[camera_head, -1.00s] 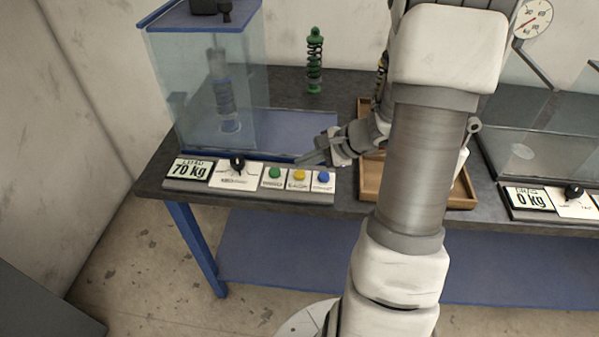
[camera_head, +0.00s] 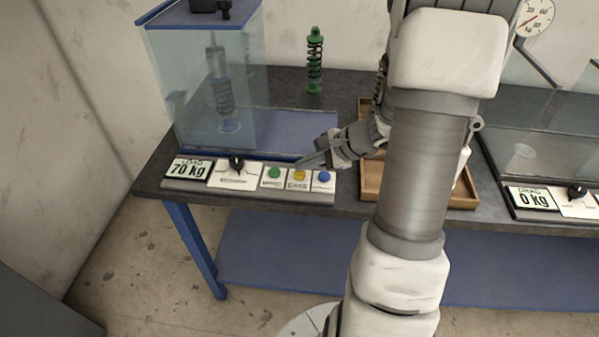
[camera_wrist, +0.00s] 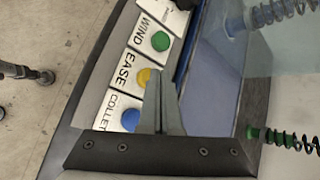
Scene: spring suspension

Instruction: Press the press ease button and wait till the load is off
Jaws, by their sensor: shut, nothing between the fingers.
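The yellow EASE button (camera_head: 299,175) sits between the green WIND button (camera_head: 274,172) and the blue COLLET button (camera_head: 324,176) on the left press's panel. The wrist view also shows the yellow button (camera_wrist: 143,77). My gripper (camera_head: 301,165) is shut and empty, its tips just behind and above the yellow button. In the wrist view, the closed fingers (camera_wrist: 166,65) are beside the yellow button; I cannot tell whether they touch it. The load display (camera_head: 190,169) reads 70 kg. A spring (camera_head: 224,98) stands inside the left glass press.
The left glass case (camera_head: 205,90) stands just behind the panel. A green shock absorber (camera_head: 315,60) stands on the dark table. A wooden tray (camera_head: 440,200) lies right of the panel, partly hidden by my arm. A second station's display (camera_head: 531,198) reads 0 kg.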

